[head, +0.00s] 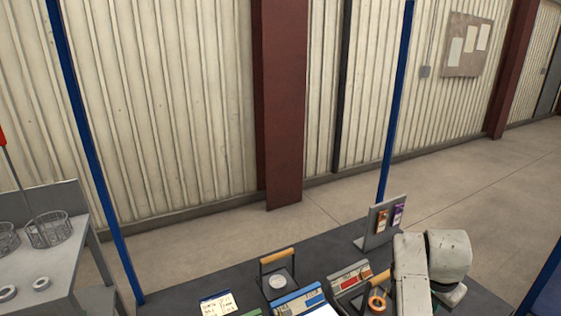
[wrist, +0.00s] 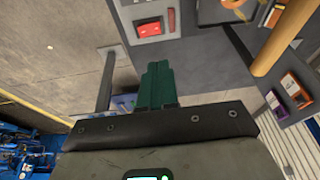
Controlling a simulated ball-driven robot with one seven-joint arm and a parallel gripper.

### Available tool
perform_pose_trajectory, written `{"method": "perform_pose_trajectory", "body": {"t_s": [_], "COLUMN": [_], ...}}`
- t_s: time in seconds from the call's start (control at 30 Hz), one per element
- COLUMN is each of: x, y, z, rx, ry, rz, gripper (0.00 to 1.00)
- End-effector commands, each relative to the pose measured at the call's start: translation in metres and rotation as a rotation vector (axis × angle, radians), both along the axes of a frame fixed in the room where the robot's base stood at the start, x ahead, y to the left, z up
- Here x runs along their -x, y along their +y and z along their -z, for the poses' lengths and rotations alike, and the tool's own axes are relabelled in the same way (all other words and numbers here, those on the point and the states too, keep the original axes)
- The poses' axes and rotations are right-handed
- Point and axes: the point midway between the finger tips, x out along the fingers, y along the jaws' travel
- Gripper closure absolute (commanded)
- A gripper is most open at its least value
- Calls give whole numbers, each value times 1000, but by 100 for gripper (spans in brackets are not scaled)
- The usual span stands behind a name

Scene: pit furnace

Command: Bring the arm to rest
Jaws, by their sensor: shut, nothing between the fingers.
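My gripper (wrist: 157,85) shows in the wrist view with its green fingers together and nothing between them. A grey surface with a red switch (wrist: 148,28) lies beyond the fingertips, and no contact with it shows. In the head view my pale arm (head: 412,275) is at the lower right, over the dark bench (head: 170,301). The gripper itself is hidden or out of frame there.
Wooden-handled items (head: 277,256) and an upright card stand (head: 377,224) are on the bench close to my arm. A wooden handle (wrist: 278,45) shows in the wrist view. A grey table (head: 60,275) with wire baskets (head: 48,229) is at left. Blue posts (head: 396,100) rise around the bench.

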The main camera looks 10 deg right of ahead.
Motion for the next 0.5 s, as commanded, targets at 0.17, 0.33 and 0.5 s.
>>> {"method": "perform_pose_trajectory", "body": {"t_s": [0.17, 0.33, 0.5], "x": [48, 107, 169], "y": [5, 23, 50], "z": [39, 73, 99], "rx": [33, 51, 44], "ry": [51, 103, 154], "rz": [-142, -346, -566], "gripper": [100, 100, 100]}}
